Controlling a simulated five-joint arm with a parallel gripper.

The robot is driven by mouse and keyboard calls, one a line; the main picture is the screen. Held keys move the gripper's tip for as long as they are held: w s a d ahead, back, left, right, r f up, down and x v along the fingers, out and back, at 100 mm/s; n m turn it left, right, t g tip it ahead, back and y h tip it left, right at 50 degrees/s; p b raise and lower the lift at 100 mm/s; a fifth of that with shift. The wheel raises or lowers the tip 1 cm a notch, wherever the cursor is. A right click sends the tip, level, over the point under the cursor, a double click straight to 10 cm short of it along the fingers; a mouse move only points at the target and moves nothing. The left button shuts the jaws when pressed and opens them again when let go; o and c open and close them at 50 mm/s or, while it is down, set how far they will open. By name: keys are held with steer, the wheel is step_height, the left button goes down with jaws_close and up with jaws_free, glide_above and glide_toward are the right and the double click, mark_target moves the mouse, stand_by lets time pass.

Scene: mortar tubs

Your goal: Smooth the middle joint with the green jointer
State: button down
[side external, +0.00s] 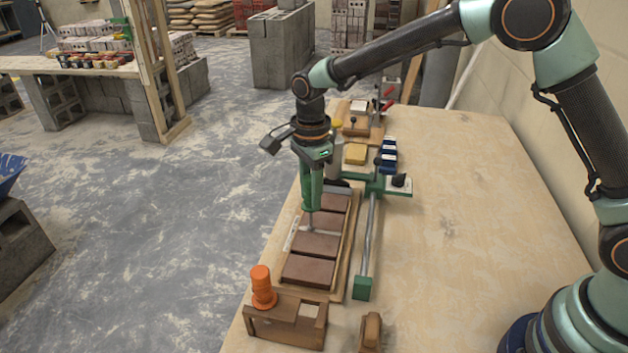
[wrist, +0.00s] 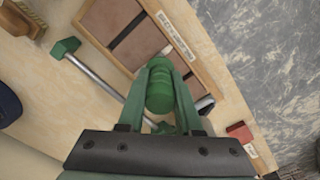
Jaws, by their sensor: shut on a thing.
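My gripper (side external: 312,190) is shut on the green handle of the jointer and points down over the brick panel. In the wrist view the jointer's green handle (wrist: 160,92) sits between the two green fingers. Its metal tip (side external: 310,224) is low over the left part of the panel, near the joint between the second and third bricks from the near end; I cannot tell whether it touches. The brown bricks (side external: 307,270) lie in a row in a wooden tray (side external: 343,262), with dark joints between them. The far end of the row is partly hidden.
A bar clamp with a green end (side external: 362,288) lies right of the tray. A yellow sponge (side external: 355,153) and blue-handled items (side external: 388,155) are behind. The bench's right side is clear.

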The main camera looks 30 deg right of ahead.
steer(key=shift+w+a+f, duration=0.1)
steer(key=shift+w+a, duration=0.3)
steer(key=shift+w, duration=0.1)
steer(key=shift+w+a, duration=0.4)
steer(key=shift+a, duration=0.1)
step_height(320, 180, up, 7)
stand_by(1.0)
stand_by(0.3)
